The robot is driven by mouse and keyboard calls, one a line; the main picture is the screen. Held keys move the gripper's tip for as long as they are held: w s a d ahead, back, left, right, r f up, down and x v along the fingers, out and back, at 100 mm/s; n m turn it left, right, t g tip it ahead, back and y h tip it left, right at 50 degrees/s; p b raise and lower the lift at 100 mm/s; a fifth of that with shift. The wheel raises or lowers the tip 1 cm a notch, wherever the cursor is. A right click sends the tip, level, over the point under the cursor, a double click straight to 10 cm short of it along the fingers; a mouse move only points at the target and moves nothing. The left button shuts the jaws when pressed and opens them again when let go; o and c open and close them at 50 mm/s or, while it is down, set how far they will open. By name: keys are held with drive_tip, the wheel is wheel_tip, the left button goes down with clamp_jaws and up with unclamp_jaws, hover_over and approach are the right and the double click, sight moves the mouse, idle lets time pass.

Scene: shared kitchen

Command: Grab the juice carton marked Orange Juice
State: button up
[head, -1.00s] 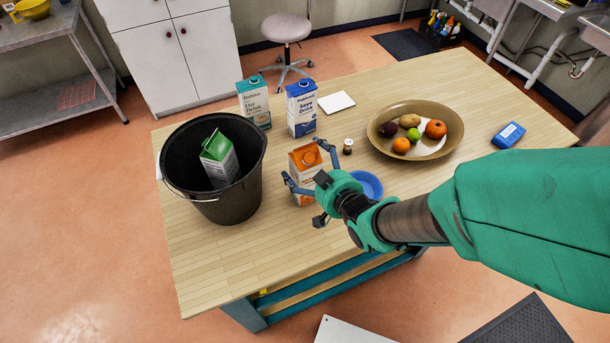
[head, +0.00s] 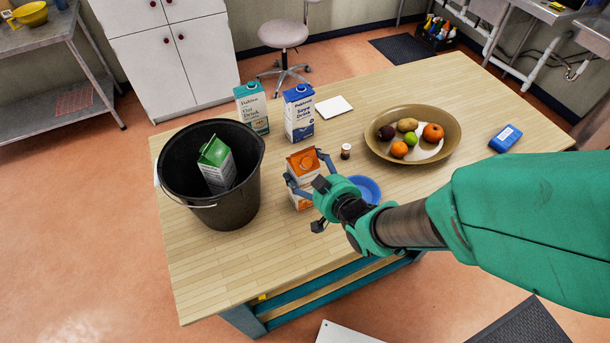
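An orange-and-white carton (head: 303,163) stands upright on the wooden table, near the middle of its left half. Its lettering is too small to read and partly hidden by my gripper. My gripper (head: 305,170) reaches in from the right, with one finger on each side of the carton. The fingers appear to press against its sides. The carton still seems to rest on the table. A green-topped oat drink carton (head: 252,108) and a blue-topped soya drink carton (head: 299,113) stand behind it.
A black bucket (head: 240,190) with a green-and-white carton (head: 217,165) tilted inside stands to the left. The table's front left is clear.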

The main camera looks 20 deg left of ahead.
drive_tip(key=shift+r, duration=0.25)
